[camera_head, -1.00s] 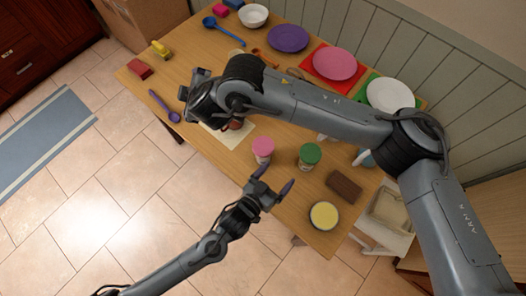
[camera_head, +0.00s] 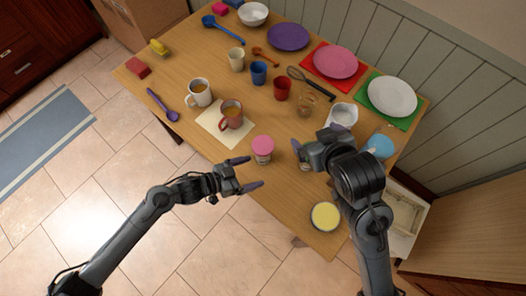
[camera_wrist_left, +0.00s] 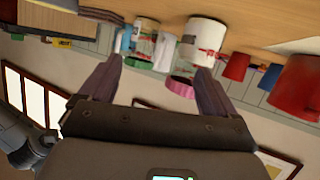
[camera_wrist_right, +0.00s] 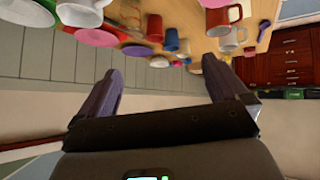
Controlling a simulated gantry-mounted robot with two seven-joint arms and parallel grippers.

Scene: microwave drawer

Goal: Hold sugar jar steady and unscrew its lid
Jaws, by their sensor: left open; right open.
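A pink-lidded jar (camera_head: 263,150) stands upright near the table's front edge, its lid on. In the left wrist view it shows upside down, with red print (camera_wrist_left: 207,38) too small to read. My left gripper (camera_head: 244,174) is open and empty at the front edge, its fingers pointing towards this jar but apart from it. A second labelled jar (camera_wrist_left: 147,38) shows in the left wrist view. In the head view my right gripper (camera_head: 299,156) mostly hides it. My right gripper is open, right of the pink-lidded jar. Which jar holds sugar, I cannot tell.
A red mug (camera_head: 231,115) and a white mug (camera_head: 198,92) stand left of the jars. A yellow-topped round container (camera_head: 325,216) stands at the front right corner. Cups, a whisk (camera_head: 311,82) and plates lie behind. The floor in front is clear.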

